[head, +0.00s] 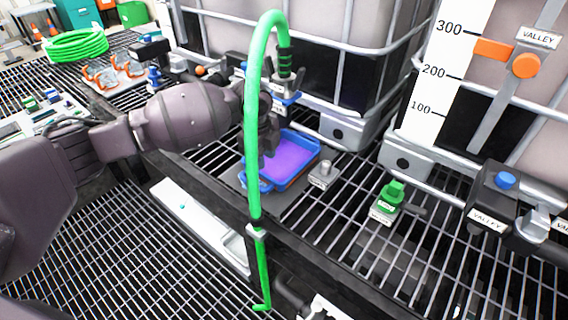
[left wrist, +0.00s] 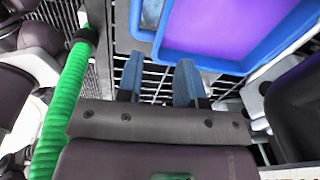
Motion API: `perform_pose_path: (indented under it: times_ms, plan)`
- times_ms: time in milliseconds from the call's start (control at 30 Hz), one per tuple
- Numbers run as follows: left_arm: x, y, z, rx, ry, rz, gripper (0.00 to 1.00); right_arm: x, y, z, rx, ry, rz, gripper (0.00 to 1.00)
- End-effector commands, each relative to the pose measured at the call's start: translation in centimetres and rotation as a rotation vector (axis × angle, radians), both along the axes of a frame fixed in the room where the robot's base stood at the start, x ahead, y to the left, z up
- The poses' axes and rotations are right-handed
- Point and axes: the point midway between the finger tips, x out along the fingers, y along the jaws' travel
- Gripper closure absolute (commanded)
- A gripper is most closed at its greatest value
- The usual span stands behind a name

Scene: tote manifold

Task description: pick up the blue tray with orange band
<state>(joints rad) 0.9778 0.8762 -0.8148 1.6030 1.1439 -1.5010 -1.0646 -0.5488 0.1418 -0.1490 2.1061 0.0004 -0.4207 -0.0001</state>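The blue tray (head: 311,164) with an orange band sits on a dark grey pad on the black grating, right of the green hose. Purple fills its inside. In the left wrist view the tray (left wrist: 228,65) fills the upper right, its near edge just beyond my fingers. My left gripper (left wrist: 160,80) is open, its two blue-grey fingers apart with grating showing between them. In the head view the left gripper (head: 268,150) is at the tray's left end, partly hidden by the hose. I cannot tell whether the fingers touch the tray. My right gripper is not in view.
The upright green hose (head: 251,130) passes close in front of my left wrist. A small grey block (head: 323,176) stands just right of the tray. A green-handled valve (head: 388,203) is farther right. Large caged totes (head: 335,50) stand behind.

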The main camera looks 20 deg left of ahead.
Motion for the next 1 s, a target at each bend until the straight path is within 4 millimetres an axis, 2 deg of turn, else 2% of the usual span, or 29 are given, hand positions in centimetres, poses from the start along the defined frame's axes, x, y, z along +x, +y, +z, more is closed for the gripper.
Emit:
perform_pose_path:
  times_ms: [33,200,333,700,867,1000]
  plan:
    - [0.6,0.6,0.2,0.023,0.017,-0.019,0.66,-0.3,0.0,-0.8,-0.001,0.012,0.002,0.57]
    - [1.3,1.7,1.9,0.063,0.053,-0.062,0.66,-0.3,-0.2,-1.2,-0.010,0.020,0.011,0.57]
    - [1.4,1.9,1.8,0.071,0.061,-0.071,0.66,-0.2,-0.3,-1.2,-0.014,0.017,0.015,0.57]
    - [1.4,1.9,-2.9,0.070,0.063,-0.070,0.66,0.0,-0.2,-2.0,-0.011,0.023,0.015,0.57]
    - [1.5,1.9,-3.7,0.070,0.061,-0.070,0.66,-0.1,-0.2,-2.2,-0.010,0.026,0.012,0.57]
    - [1.5,1.8,-5.0,0.069,0.063,-0.070,0.66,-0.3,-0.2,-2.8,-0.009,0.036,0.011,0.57]
